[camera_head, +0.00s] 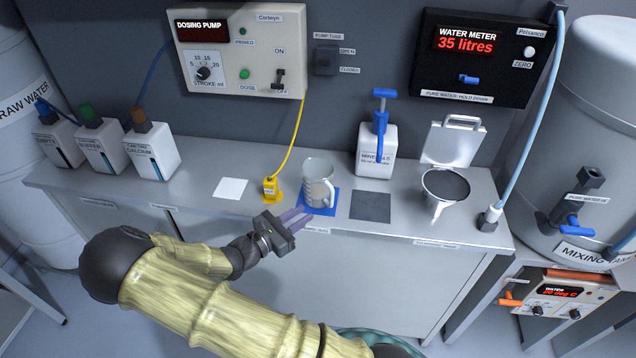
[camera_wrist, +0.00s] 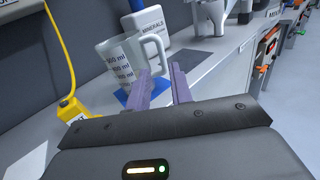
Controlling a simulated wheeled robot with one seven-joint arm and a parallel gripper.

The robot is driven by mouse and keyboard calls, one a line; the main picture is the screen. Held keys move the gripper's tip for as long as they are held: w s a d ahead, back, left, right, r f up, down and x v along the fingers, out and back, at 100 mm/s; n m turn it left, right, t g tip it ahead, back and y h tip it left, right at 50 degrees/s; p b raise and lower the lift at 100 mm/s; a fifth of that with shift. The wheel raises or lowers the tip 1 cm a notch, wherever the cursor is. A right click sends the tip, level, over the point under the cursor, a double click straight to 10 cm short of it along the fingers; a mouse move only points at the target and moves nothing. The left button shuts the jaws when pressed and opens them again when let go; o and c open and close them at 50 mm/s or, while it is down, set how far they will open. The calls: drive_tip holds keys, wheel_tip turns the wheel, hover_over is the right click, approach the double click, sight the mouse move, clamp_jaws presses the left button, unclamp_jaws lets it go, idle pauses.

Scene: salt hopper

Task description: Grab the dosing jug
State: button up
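The dosing jug (camera_head: 318,183) is a clear measuring jug with a handle on its right side. It stands upright on a blue mat (camera_head: 329,201) on the metal bench. In the wrist view the jug (camera_wrist: 122,60) shows dark ml marks, and its handle reaches towards my fingers. My gripper (camera_head: 298,219) is at the bench's front edge, just in front of the jug. Its two purple fingers are apart with nothing between them, as the wrist view also shows (camera_wrist: 165,80). The left finger overlaps the handle's lower end in that view; I cannot tell whether they touch.
A yellow fitting (camera_head: 270,189) with a cable stands left of the jug. A minerals bottle (camera_head: 375,152) with a blue pump stands behind right, and a metal lidded pot (camera_head: 445,187) further right. A dark pad (camera_head: 371,206) and a white card (camera_head: 230,188) lie bare.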

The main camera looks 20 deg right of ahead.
sight(331, 196)
drive_tip(key=p+x, duration=0.1)
drive_tip(key=x, duration=0.6)
drive_tip(key=shift+d, duration=0.1)
drive_tip(key=shift+w+d, duration=0.15)
drive_tip(key=shift+d, duration=0.05)
drive_tip(key=shift+d+p, duration=0.3)
drive_tip(key=shift+d, duration=0.15)
drive_tip(key=p+x, duration=0.1)
drive_tip(key=x, duration=0.4)
drive_tip(key=shift+a, duration=0.1)
clamp_jaws()
